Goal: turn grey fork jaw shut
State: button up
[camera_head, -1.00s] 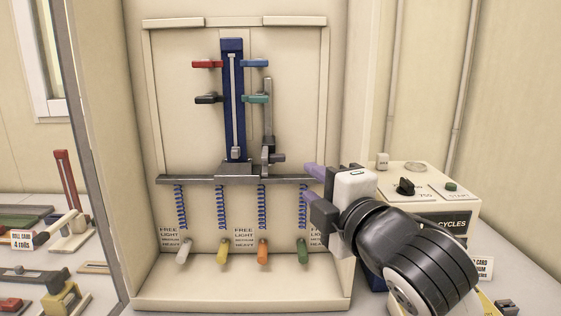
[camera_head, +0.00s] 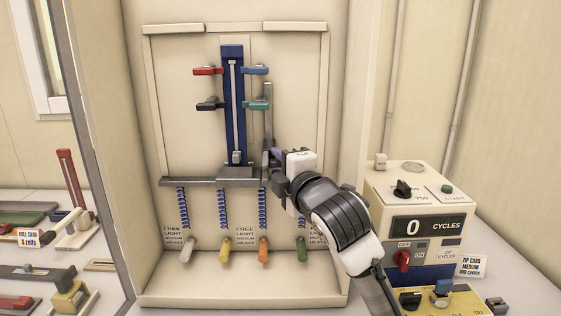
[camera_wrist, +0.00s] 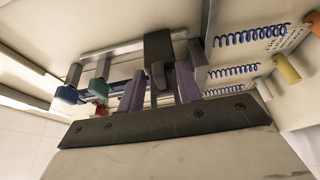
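The grey fork jaw (camera_head: 267,140) stands on the grey crossbar (camera_head: 200,182), right of the blue column (camera_head: 234,100). Its lower part is partly hidden behind my gripper (camera_head: 277,156) in the head view. In the wrist view the dark grey jaw block (camera_wrist: 158,50) lies ahead of my gripper (camera_wrist: 160,88). The two purple fingers are spread apart, and a short grey end of the jaw shows between their tips. The right fingertip overlaps a grey piece in the picture; I cannot tell whether they touch.
Red (camera_head: 208,71), black, blue and teal (camera_head: 257,105) clips flank the column above my gripper. Blue springs (camera_head: 223,210) hang below the crossbar, with coloured pegs (camera_head: 226,244) under them. A cycle counter box (camera_head: 428,226) stands at the right.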

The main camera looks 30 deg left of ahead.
jog(key=shift+c, duration=0.2)
grip_shut()
